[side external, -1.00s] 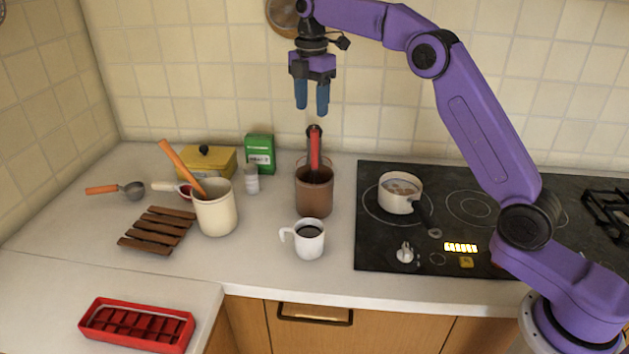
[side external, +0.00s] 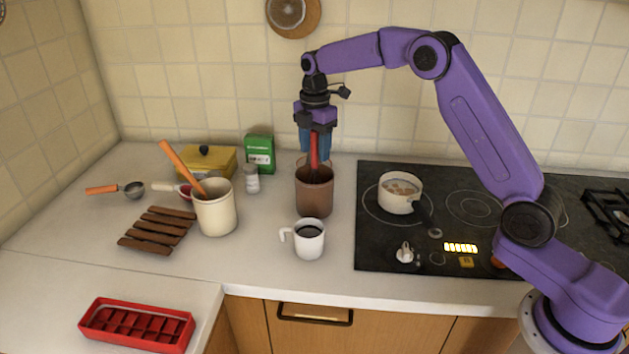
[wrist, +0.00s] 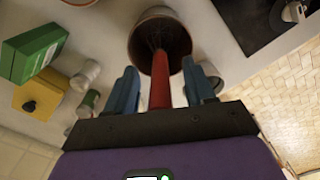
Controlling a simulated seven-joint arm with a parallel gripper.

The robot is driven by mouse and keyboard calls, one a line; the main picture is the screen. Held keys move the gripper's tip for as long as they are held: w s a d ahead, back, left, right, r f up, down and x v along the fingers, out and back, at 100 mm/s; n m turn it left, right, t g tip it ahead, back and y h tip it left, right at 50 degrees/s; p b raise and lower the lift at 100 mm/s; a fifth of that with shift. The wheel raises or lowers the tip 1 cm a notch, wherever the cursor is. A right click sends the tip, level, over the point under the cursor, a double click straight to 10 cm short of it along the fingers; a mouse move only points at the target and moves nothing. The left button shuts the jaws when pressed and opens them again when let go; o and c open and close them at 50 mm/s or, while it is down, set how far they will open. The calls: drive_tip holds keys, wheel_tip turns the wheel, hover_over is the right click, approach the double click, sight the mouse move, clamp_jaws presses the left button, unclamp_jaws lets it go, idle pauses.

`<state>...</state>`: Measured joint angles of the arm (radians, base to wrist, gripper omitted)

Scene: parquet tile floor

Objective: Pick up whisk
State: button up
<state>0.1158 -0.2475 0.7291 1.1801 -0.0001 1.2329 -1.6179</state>
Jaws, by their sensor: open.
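The whisk (side external: 314,153) has a red handle and stands upright in a brown pot (side external: 314,198) on the counter. In the wrist view the whisk's red handle (wrist: 160,82) runs between my two blue fingers, and its wires reach down into the brown pot (wrist: 143,48). My gripper (side external: 315,153) is open above the pot, with its fingers on either side of the handle. In the wrist view my gripper (wrist: 163,85) shows a gap between each finger and the handle.
A white mug (side external: 309,240) of dark liquid stands in front of the pot. A cream crock (side external: 216,212), a salt shaker (side external: 252,181) and a green box (side external: 260,154) stand to the left. The stove with a saucepan (side external: 400,196) is to the right.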

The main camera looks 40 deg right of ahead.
drive_tip(key=shift+f, duration=0.6)
clamp_jaws()
drive_tip(key=shift+r, duration=0.1)
